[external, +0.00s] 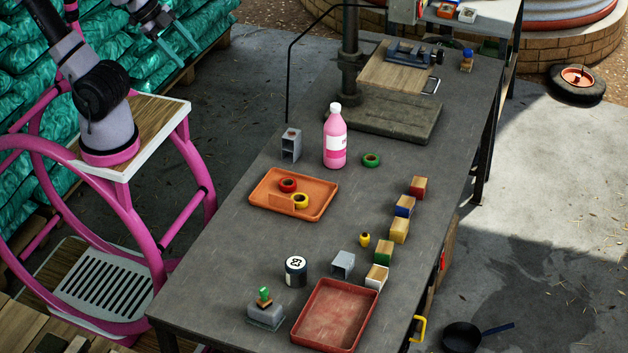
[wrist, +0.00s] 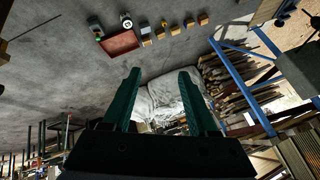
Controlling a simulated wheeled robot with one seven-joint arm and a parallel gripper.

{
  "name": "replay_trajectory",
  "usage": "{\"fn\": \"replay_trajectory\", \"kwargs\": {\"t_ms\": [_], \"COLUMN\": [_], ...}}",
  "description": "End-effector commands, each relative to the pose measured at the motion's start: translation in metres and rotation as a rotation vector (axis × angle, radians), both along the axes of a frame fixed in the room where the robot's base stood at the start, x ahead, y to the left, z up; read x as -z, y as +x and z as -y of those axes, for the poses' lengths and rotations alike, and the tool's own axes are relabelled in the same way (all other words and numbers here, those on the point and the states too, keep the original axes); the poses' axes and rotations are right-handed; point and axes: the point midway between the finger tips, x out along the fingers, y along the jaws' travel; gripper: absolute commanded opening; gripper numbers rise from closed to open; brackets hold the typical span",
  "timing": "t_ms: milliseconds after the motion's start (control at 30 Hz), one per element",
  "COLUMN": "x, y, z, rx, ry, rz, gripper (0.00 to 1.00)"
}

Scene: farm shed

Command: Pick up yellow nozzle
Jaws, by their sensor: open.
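The yellow nozzle (external: 365,240) is a small yellow piece with a dark top. It stands upright on the grey table (external: 230,240), left of a row of blocks. In the wrist view a tiny yellow spot (wrist: 164,23) near the blocks may be it, but it is too small to be sure. My gripper (external: 190,55) is at the upper left in the external view, raised and well away from the nozzle. In the wrist view my gripper (wrist: 159,75) has its two green fingers wide apart with nothing between them.
An orange tray (external: 263,205) holds tape rolls. A pink bottle (external: 335,140) stands further back.

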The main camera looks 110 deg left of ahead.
Motion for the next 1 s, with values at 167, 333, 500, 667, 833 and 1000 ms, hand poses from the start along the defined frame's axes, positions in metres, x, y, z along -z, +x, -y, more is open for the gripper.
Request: {"fn": "replay_trajectory", "kwargs": {"t_ms": [167, 333, 500, 667, 833, 1000], "x": [0.0, 0.0, 0.0, 0.0, 0.004, 0.021], "y": [0.0, 0.0, 0.0, 0.0, 0.007, 0.032], "z": [0.0, 0.0, 0.0, 0.0, -0.005, -0.028], "rx": [0.0, 0.0, 0.0, 0.0, 0.003, 0.027], "ry": [0.0, 0.0, 0.0, 0.0, 0.038, 0.198], "rz": [0.0, 0.0, 0.0, 0.0, -0.04, -0.204], "gripper": [0.59, 0.59, 0.7, 0.7, 0.7, 0.7]}}
